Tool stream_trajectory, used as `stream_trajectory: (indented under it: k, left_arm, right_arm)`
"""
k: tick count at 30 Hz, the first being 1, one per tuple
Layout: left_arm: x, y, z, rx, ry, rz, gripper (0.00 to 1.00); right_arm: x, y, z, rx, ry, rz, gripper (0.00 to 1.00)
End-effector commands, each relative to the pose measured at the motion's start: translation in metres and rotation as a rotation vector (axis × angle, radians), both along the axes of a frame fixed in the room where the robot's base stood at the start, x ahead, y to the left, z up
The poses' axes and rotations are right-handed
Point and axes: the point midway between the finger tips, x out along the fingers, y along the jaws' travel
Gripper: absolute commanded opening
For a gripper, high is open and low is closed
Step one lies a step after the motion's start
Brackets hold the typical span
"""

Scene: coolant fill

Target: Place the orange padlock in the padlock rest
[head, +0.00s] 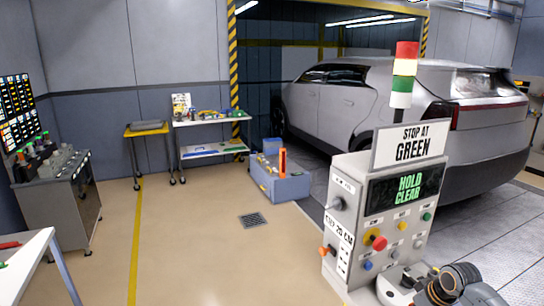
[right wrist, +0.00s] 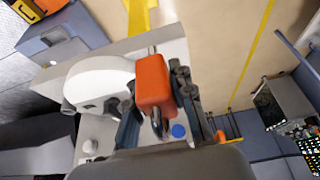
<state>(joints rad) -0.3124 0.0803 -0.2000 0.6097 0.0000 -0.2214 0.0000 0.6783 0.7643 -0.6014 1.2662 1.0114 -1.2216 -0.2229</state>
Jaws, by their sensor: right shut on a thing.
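The orange padlock (right wrist: 155,84) is in the right wrist view, its metal shackle toward the bottom of the picture. My right gripper (right wrist: 156,100) is shut on it, with dark fingers on both sides of its body. The padlock is in front of the light grey control console, whose blue button (right wrist: 178,130) shows just beside the shackle. In the head view my right arm is at the bottom right, by the console (head: 345,190), and I cannot make out the padlock there. I cannot pick out the padlock rest for sure in either view. My left gripper is out of view.
The console carries a red knob (head: 379,242), several buttons, an orange knob (head: 327,250) at its left side and a screen (head: 404,189) reading HOLD CLEAR. A grey car (head: 345,100) stands behind it.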

Motion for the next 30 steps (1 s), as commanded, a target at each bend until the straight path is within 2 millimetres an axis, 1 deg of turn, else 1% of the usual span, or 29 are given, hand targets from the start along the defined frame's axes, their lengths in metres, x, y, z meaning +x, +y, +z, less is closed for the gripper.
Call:
stream_trajectory:
  k: [1, 2, 3, 5, 14, 20, 23, 24, 26, 27, 30]
  left_arm:
    - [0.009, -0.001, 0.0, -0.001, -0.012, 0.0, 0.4]
    - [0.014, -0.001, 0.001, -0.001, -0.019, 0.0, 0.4]
    - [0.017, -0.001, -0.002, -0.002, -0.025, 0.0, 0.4]
    - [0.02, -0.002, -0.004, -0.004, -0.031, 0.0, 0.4]
    - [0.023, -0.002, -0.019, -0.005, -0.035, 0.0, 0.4]
    - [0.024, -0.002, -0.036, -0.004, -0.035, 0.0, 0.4]
    - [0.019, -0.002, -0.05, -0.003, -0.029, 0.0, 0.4]
    - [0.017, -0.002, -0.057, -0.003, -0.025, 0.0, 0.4]
    - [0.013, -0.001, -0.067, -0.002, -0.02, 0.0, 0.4]
    - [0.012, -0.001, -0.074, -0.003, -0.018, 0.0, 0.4]
    - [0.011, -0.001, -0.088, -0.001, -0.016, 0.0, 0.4]
  right_arm:
    - [0.0, 0.0, 0.001, 0.0, -0.001, 0.0, 0.03]
    - [0.0, 0.0, 0.001, 0.0, -0.001, 0.0, 0.03]
    - [0.0, 0.006, 0.001, 0.0, -0.003, 0.0, 0.03]
    - [-0.001, 0.012, 0.002, 0.0, -0.003, -0.005, 0.03]
    - [-0.011, 0.047, 0.013, 0.0, -0.004, -0.036, 0.03]
    - [-0.026, 0.083, 0.022, 0.0, -0.006, -0.076, 0.03]
    - [-0.042, 0.107, 0.027, -0.001, -0.007, -0.108, 0.03]
    - [-0.051, 0.118, 0.03, 0.0, -0.008, -0.126, 0.03]
    - [-0.066, 0.134, 0.034, -0.001, -0.01, -0.159, 0.03]
    - [-0.078, 0.144, 0.037, -0.002, -0.008, -0.184, 0.03]
    - [-0.105, 0.162, 0.043, -0.003, -0.008, -0.247, 0.03]
